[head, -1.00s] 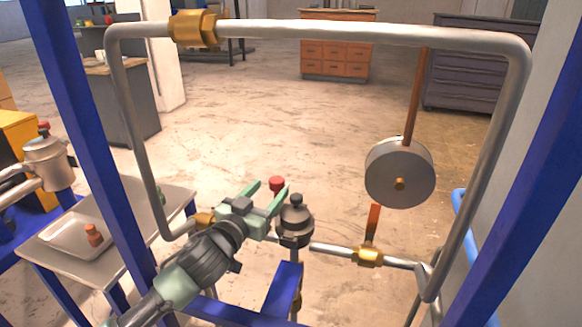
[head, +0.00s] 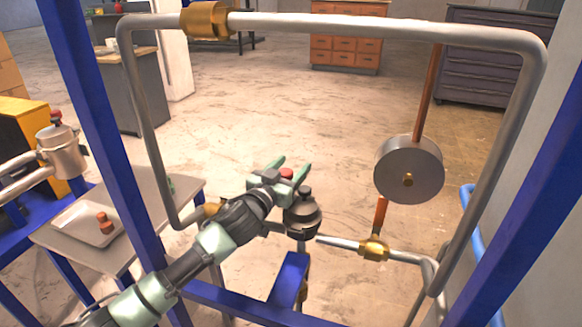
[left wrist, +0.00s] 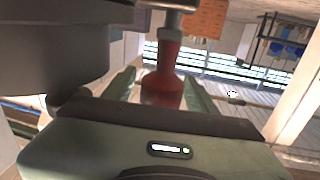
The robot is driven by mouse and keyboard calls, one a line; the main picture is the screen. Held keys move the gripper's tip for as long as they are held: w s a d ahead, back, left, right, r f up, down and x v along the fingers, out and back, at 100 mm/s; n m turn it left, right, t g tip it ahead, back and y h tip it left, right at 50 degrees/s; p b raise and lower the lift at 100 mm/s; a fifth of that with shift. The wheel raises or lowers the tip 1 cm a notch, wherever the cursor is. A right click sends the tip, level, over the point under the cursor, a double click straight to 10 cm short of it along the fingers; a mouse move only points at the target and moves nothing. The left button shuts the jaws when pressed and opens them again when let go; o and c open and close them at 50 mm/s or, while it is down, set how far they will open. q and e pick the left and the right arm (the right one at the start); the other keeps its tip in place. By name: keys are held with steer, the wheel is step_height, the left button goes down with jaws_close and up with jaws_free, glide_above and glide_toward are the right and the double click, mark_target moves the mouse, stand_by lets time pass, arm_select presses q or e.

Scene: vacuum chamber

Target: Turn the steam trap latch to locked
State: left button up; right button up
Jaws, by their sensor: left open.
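The steam trap (head: 301,217) is a dark grey metal body on the low pipe, in the lower middle of the head view. Its latch has a red handle (head: 286,174), seen just behind my left gripper (head: 294,166). In the left wrist view the red handle (left wrist: 163,72) hangs from a grey metal part, between the two green fingers of the left gripper (left wrist: 160,84). The fingers are open, with a gap visible on each side of the handle. Part of the trap is hidden by the gripper in the head view. My right gripper is not in view.
A grey pipe loop (head: 390,32) frames the workspace, with blue frame posts (head: 92,130) at both sides. A round grey disc (head: 408,170) hangs at the right. A side table with a tray (head: 75,222) and a second metal vessel (head: 62,152) stand left.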

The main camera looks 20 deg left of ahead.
arm_select(q)
jaws_close()
stand_by(1.3)
